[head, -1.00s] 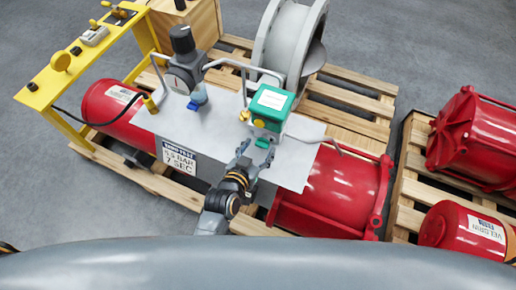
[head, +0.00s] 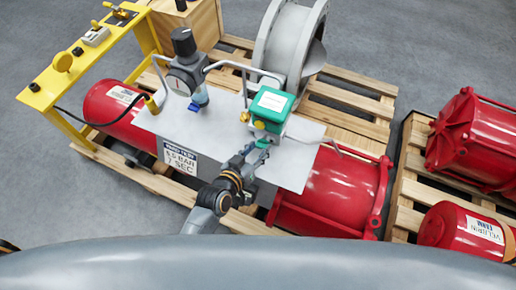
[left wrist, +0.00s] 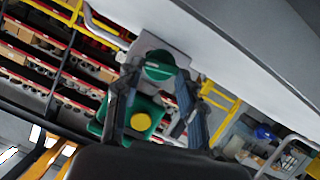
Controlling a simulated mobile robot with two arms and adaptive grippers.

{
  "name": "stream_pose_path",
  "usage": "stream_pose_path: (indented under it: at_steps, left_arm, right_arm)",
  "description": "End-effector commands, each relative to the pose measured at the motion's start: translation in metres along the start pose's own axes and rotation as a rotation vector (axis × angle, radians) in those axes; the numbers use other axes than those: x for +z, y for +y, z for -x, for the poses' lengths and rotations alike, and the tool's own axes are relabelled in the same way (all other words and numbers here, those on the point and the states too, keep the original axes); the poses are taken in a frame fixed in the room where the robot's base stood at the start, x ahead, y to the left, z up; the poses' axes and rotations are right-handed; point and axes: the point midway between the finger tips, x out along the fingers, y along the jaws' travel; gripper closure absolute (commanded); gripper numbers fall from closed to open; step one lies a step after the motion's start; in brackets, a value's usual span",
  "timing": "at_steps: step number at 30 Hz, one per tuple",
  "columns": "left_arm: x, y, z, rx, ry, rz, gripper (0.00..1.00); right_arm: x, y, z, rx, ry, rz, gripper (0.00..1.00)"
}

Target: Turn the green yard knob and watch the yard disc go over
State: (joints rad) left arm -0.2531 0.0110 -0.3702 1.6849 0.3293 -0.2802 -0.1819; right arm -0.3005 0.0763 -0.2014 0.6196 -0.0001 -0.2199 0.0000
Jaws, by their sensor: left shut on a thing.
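The green knob (left wrist: 160,67) shows in the left wrist view as a round slotted cap between the two fingers of my left gripper (left wrist: 158,78). The fingers are shut on its sides. In the head view my left gripper (head: 260,146) is at the front of the green-topped valve block (head: 271,103), and the knob is mostly hidden there. A yellow button (left wrist: 141,121) is on the green block near the knob. I cannot surely pick out the yard disc. A round yellow piece (head: 62,62) sits on the yellow stand at the left. My right gripper is not in view.
The block sits on a grey plate (head: 225,125) over a red cylinder (head: 335,195) on a wooden pallet. A gauge regulator (head: 185,65) and bent grey pipes stand close by. The yellow stand (head: 45,90) is left; more red cylinders (head: 475,140) are right.

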Motion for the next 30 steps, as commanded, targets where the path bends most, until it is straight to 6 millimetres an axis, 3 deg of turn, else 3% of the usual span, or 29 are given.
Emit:
stream_pose_path:
  at_steps: [15, 30]
  left_arm:
    - [0.002, -0.007, -0.001, 0.123, 0.001, 0.295, 0.92]
    - [0.002, -0.006, -0.001, 0.145, -0.001, 0.352, 0.92]
  right_arm:
    - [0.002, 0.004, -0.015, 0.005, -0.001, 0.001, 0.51]
    - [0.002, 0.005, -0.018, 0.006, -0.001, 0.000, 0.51]
